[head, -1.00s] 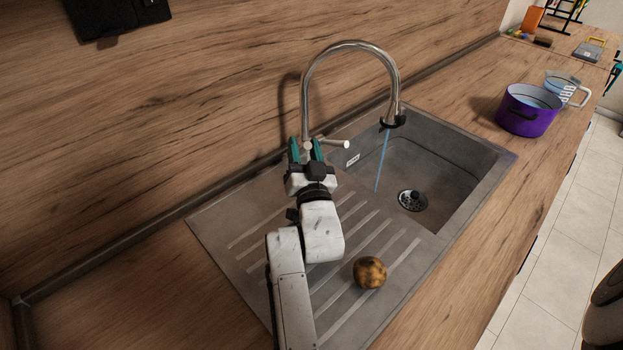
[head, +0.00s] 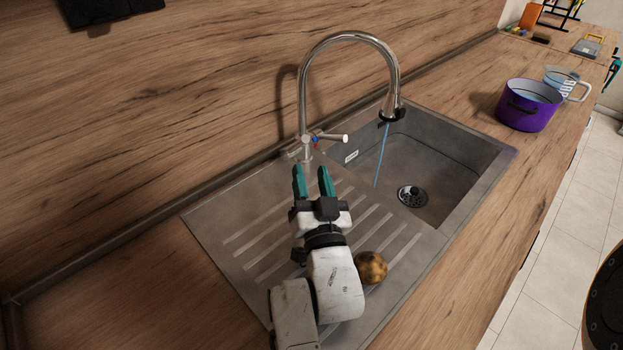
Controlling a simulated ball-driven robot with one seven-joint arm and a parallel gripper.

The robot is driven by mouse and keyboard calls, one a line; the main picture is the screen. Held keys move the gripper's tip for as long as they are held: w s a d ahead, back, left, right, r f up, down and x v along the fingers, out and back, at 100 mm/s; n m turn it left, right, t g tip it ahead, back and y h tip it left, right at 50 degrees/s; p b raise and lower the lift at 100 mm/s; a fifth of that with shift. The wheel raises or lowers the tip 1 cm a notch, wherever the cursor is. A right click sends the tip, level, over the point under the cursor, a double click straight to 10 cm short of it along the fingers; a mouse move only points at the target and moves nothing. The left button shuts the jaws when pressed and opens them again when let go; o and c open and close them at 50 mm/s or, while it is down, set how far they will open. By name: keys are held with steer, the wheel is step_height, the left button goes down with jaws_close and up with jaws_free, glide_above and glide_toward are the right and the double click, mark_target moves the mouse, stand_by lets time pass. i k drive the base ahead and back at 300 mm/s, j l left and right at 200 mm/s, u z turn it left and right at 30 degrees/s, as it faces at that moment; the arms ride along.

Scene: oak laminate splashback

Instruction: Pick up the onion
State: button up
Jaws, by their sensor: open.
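The onion (head: 371,267) is a round, brown, mottled ball. It rests on the ridged drainboard (head: 235,225) of the grey sink, near its front edge. My gripper (head: 313,182) has teal fingers, which are apart with nothing between them. It is over the drainboard, in front of the tap base, farther back and to the left of the onion. My white wrist is just left of the onion in the picture and hides a little of its left edge.
A tall chrome tap (head: 304,100) stands behind my gripper, with a thin blue stream falling into the basin (head: 445,165). A purple pot (head: 527,108) and a clear measuring jug (head: 562,82) stand on the counter at right. The counter in front of the sink is clear.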

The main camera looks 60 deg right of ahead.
mark_target(371, 267)
steer(key=k+j, duration=0.2)
steer(key=k, duration=0.3)
steer(key=k+j, duration=0.15)
steer(key=k, duration=0.3)
steer(key=k+j, duration=0.2)
steer(key=k, duration=0.3)
